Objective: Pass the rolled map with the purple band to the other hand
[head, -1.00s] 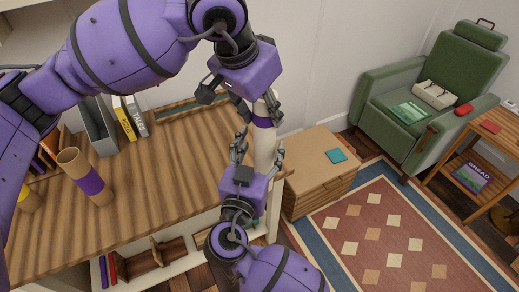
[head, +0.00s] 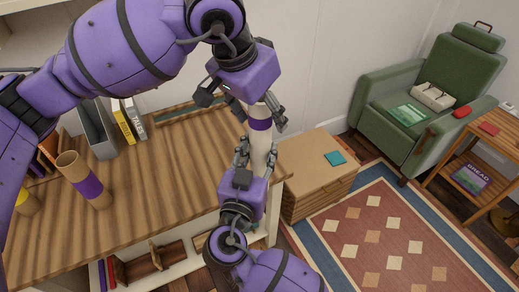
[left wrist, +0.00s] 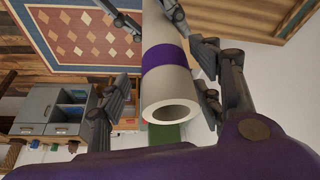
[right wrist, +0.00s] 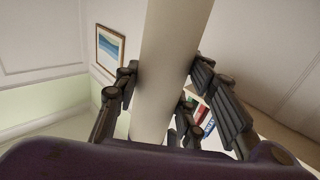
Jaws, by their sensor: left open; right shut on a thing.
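The rolled map is a cream tube (head: 260,145) with a purple band (head: 260,124) near its upper end, standing roughly upright past the wooden desk's right edge. My right gripper (head: 257,153) is shut on it below the band; the right wrist view shows its fingers on both sides of the tube (right wrist: 165,60). My left gripper (head: 245,110) is open around the upper end, above my right gripper. In the left wrist view the map's open end (left wrist: 170,112) and band (left wrist: 165,57) lie between its spread fingers, with a clear gap on the left side.
A brown tube with a purple band (head: 83,180) stands on the wooden desk (head: 165,190), left of the grippers. A grey file holder (head: 97,130) and books (head: 128,120) stand behind. A low wooden cabinet (head: 310,180) is to the right, beside a patterned rug (head: 370,235).

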